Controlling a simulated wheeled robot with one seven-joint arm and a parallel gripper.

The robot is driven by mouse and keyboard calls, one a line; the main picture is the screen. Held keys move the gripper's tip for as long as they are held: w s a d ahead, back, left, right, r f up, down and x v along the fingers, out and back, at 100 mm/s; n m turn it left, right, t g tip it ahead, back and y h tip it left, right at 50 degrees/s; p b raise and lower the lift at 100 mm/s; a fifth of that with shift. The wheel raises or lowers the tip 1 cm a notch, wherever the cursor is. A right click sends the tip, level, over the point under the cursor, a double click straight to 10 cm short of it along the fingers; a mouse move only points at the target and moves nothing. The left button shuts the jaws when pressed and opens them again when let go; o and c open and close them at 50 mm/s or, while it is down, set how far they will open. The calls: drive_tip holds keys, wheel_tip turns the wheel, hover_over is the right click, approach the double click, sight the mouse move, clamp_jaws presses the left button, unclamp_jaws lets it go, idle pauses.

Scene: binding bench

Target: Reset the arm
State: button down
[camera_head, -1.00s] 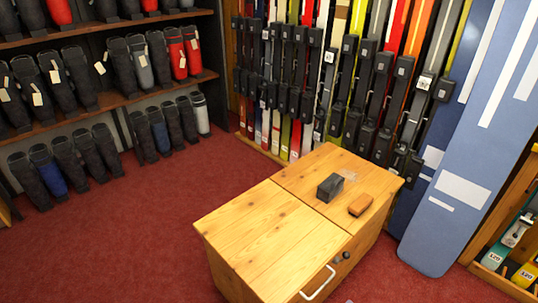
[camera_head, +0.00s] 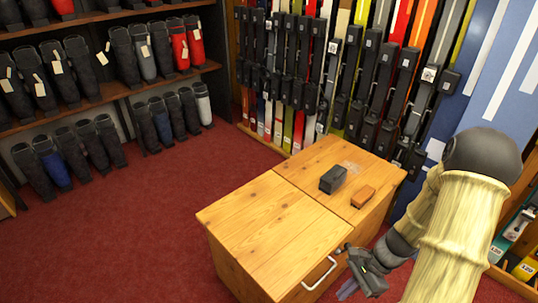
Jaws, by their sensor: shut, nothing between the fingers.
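My gripper (camera_head: 362,277) is in the head view at the lower right, at the end of my arm. It is shut and empty. It is just off the front right side of the wooden bench (camera_head: 262,228), close to the bench's white handle (camera_head: 320,273). Whether it touches the bench cannot be told. My arm comes in from the right and covers part of the floor and the blue panel behind.
A dark block (camera_head: 332,179) and an orange-brown block (camera_head: 362,197) lie on the bench top. Skis (camera_head: 395,75) stand in a rack behind it. Boots fill shelves (camera_head: 110,85) at the left. A crate of bottles (camera_head: 515,240) is at the right. Red floor (camera_head: 150,235) at the left is clear.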

drive_tip(key=a+r+n+t+h+p, duration=0.2)
drive_tip(key=r+n+p, duration=0.5)
drive_tip(key=r+p, duration=0.6)
drive_tip(key=a+r+n+t+h+p, duration=0.3)
drive_tip(key=r+n+p, duration=0.5)
drive_tip(key=r, duration=2.2)
drive_tip(key=h+p, duration=0.1)
drive_tip(key=p, duration=0.5)
drive_tip(key=shift+h, duration=0.4)
drive_tip(key=shift+w+f, duration=0.1)
drive_tip(key=shift+d, duration=0.1)
